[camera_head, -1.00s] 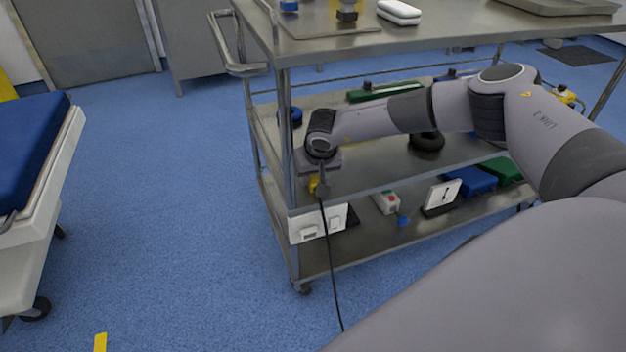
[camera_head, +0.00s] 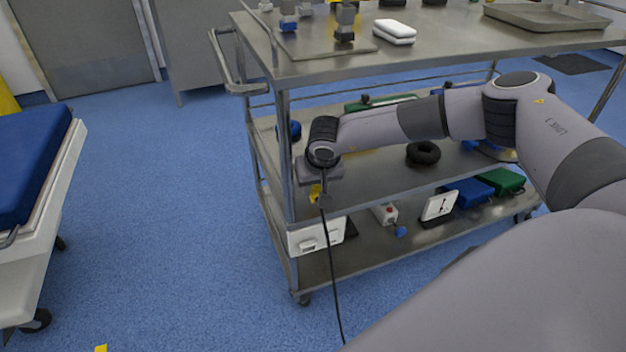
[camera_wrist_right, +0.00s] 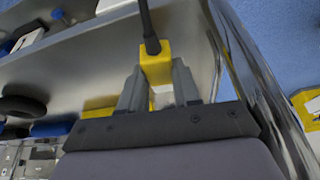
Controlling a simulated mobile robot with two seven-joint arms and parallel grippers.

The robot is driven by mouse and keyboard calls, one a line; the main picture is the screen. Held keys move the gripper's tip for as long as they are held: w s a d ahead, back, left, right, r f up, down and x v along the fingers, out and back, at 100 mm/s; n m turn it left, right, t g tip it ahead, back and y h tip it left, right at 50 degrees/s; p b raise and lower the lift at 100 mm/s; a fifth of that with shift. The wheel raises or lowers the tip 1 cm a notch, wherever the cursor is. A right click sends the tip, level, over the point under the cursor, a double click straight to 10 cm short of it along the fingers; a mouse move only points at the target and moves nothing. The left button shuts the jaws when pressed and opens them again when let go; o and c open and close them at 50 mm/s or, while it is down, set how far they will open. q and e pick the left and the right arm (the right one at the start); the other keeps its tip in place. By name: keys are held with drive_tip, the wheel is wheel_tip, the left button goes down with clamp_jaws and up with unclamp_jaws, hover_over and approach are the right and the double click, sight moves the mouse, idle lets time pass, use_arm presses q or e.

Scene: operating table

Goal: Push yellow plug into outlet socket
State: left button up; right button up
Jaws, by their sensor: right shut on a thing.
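The yellow plug (camera_head: 315,193) is held in my right gripper (camera_head: 321,190) at the cart's left front corner. In the right wrist view, the yellow plug (camera_wrist_right: 155,62) sits between the two grey fingers of my right gripper (camera_wrist_right: 157,82), with its black cable (camera_wrist_right: 148,28) leaving it. The cable hangs to the floor in the head view. The white outlet socket (camera_head: 308,238) stands on the lower shelf, below the plug and apart from it. The plug's prongs cannot be made out. My left gripper is not in view.
The metal cart's corner post (camera_head: 287,160) stands close left of my gripper. The middle shelf holds a black ring (camera_head: 423,153). The lower shelf holds a box with a red button (camera_head: 385,213), a white switch panel (camera_head: 440,205) and a blue box (camera_head: 466,193).

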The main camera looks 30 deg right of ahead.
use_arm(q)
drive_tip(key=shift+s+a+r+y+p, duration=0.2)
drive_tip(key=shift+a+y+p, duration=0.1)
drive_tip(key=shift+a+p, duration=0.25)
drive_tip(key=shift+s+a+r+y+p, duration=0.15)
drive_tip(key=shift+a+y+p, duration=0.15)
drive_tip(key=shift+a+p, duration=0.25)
use_arm(e)
drive_tip(key=s+a, duration=0.2)
drive_tip(key=s, duration=0.5)
drive_tip(key=s+a, duration=0.3)
drive_tip(key=s, duration=0.5)
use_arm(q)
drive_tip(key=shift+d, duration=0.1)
